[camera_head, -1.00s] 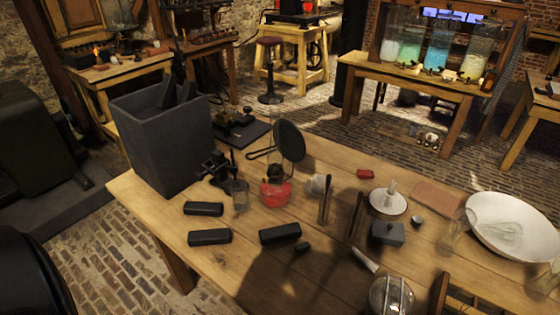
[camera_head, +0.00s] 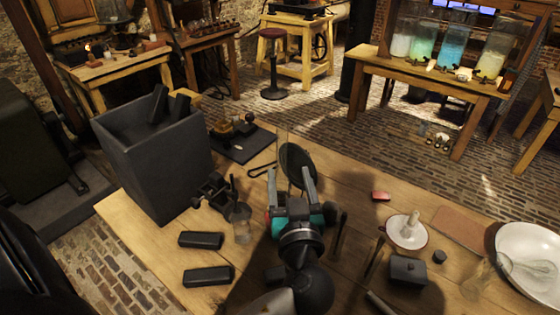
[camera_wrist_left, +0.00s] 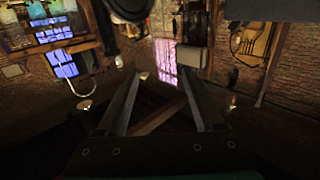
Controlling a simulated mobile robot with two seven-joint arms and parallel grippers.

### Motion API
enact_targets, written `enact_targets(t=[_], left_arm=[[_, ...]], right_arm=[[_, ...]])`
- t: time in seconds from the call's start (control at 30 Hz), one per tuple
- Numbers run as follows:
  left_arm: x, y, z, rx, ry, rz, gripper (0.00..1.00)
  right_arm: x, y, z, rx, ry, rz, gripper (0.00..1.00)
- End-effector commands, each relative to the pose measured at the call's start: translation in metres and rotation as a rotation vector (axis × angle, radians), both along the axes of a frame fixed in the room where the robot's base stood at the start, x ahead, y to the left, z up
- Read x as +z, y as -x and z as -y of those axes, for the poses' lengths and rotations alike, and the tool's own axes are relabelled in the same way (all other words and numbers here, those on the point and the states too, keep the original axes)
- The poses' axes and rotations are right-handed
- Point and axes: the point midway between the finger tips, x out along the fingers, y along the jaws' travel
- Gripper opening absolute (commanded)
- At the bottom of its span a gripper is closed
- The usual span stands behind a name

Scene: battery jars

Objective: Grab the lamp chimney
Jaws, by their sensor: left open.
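The lamp chimney (camera_head: 282,148) is a faint, clear glass tube rising just behind my left gripper in the head view. A round dark disc (camera_head: 298,165) on a handle stands beside it. The lamp's red base is hidden behind my left gripper and wrist. My left gripper (camera_head: 289,174) is open, its two fingers pointing away towards the chimney. In the left wrist view the open fingers (camera_wrist_left: 158,65) show no clear object between them; I cannot make out the chimney there. My right gripper is not in view.
A tall grey box (camera_head: 158,160) stands at the table's left. A small clamp-like device (camera_head: 213,190) and a glass jar (camera_head: 240,222) are left of my gripper. Black blocks (camera_head: 208,275) lie in front. A white dish (camera_head: 407,231) and a large bowl (camera_head: 530,255) are at right.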

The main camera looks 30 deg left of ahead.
Motion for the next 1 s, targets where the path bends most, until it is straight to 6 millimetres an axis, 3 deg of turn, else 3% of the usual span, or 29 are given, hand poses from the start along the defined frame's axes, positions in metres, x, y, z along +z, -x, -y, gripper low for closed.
enact_targets(t=[0.37, 1.0], left_arm=[[0.003, -0.056, -0.044, 0.002, -0.008, 0.004, 0.69], [-0.004, -0.105, -0.082, 0.002, -0.005, 0.002, 0.69]], right_arm=[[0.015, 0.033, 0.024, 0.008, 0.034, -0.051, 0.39], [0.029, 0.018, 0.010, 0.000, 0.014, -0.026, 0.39]])
